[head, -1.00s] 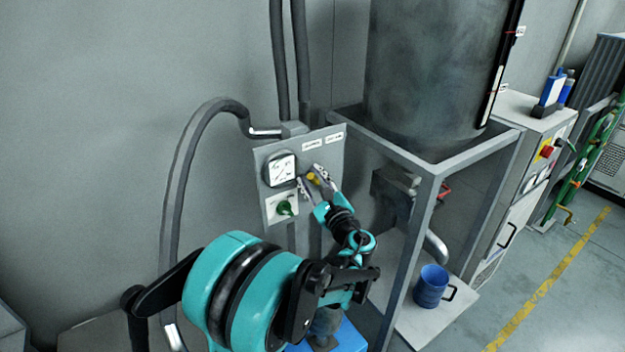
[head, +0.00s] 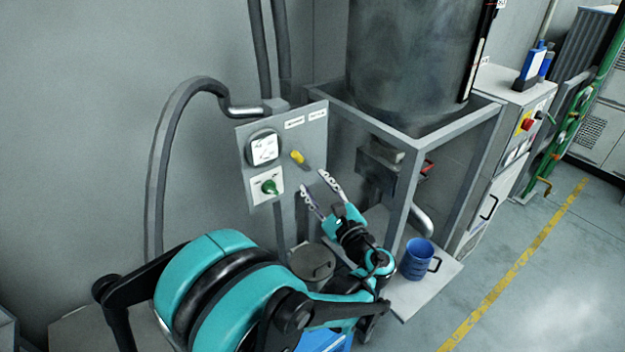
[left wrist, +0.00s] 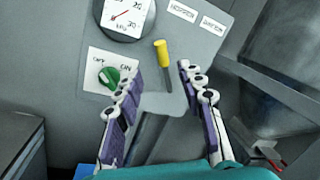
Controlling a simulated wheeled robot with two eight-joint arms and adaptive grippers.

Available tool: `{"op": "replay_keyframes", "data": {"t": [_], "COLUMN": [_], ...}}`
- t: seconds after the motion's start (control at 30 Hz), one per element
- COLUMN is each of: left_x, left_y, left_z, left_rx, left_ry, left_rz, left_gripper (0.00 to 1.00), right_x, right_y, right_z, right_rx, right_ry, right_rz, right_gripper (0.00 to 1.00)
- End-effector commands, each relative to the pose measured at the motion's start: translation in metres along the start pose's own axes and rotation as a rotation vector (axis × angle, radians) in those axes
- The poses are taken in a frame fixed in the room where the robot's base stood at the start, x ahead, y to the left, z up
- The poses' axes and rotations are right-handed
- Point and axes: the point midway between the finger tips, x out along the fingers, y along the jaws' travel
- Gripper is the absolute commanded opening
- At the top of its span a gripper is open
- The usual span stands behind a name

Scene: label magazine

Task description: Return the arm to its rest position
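My left gripper (head: 319,188) is open and empty, below and to the right of the yellow-tipped lever (head: 298,157) on the grey control panel (head: 314,130). In the left wrist view the gripper (left wrist: 160,88) has its fingers apart, with the yellow lever (left wrist: 161,50) beyond and between them, not touching. The green knob (head: 270,187) sits on its white plate at the panel's lower left; it also shows in the left wrist view (left wrist: 108,78). A round gauge (head: 264,149) is above the knob. My right gripper is not in view.
A metal frame (head: 421,145) holding a large dark tank (head: 410,60) stands right of the panel. A blue mug (head: 419,260) stands on a low plate below a pipe. A grey lidded pot (head: 312,262) is close behind my arm. Floor at the right is clear.

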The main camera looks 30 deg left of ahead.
Motion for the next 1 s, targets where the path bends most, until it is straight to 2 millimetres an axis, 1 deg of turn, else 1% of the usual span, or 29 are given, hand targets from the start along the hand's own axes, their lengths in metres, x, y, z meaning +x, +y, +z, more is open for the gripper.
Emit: {"op": "replay_keyframes", "data": {"t": [0.47, 0.57, 0.67, 0.77, 0.8, 0.87, 0.9, 0.97, 1.0], "left_x": [0.000, 0.001, -0.002, -0.018, -0.028, -0.047, -0.063, -0.088, -0.106], "left_y": [0.001, 0.010, 0.033, 0.065, 0.078, 0.095, 0.104, 0.116, 0.122], "left_z": [0.000, -0.003, -0.009, -0.021, -0.027, -0.036, -0.042, -0.049, -0.053], "left_rx": [-0.005, -0.058, -0.199, -0.424, -0.527, -0.684, -0.789, -0.948, -1.050], "left_ry": [0.004, 0.050, 0.160, 0.312, 0.374, 0.458, 0.509, 0.578, 0.617], "left_rz": [0.002, 0.033, 0.120, 0.266, 0.338, 0.452, 0.534, 0.662, 0.751], "left_gripper": [0.39, 0.39, 0.39, 0.39, 0.39, 0.39, 0.39, 0.39, 0.39], "right_x": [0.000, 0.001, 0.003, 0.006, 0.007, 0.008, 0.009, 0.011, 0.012], "right_y": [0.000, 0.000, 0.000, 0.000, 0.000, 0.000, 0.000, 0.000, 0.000], "right_z": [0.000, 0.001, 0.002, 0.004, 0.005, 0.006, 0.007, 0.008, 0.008], "right_rx": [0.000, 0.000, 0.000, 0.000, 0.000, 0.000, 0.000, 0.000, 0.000], "right_ry": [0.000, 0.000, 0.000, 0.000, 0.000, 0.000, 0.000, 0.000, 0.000], "right_rz": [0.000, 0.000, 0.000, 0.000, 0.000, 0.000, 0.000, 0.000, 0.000], "right_gripper": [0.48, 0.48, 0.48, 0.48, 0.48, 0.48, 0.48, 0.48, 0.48]}}
